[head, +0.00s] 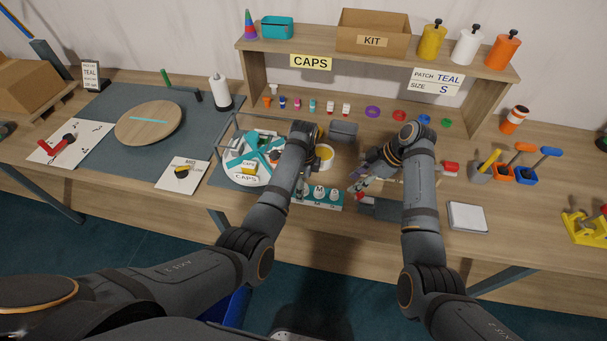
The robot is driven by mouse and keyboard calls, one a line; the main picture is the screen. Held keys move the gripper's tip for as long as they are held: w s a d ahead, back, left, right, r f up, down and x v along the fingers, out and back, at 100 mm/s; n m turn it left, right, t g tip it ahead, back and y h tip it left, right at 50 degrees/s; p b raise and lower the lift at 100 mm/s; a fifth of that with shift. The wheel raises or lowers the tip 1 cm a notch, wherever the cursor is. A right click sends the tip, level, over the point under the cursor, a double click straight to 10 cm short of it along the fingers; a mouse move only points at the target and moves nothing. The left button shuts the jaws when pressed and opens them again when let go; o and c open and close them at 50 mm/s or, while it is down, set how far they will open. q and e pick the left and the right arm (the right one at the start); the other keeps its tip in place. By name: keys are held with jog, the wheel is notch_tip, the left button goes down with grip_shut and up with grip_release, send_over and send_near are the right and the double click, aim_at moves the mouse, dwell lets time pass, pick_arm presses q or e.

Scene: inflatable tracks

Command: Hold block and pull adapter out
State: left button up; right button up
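A teal and white block (328,205) marked M, with rounded white pieces on it, sits near the front edge of the bench. My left gripper (303,187) points down at its left end, mostly behind my own wrist; I cannot tell whether it touches the block. My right gripper (358,183) is just right of the block, tilted toward it. Small red and pale bits show by its fingertips, too small to identify. I cannot tell whether it grips anything. I cannot pick out the adapter for certain.
A round tray (233,176) with CAPS labels and teal parts lies left of my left gripper. Small coloured caps and rings line the bench under the shelf (380,60). A white pad (467,217) lies right of my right arm, with clear bench around it.

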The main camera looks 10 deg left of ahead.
pick_arm(q)
jog(key=shift+f, duration=1.55)
jog(key=c, duration=1.3)
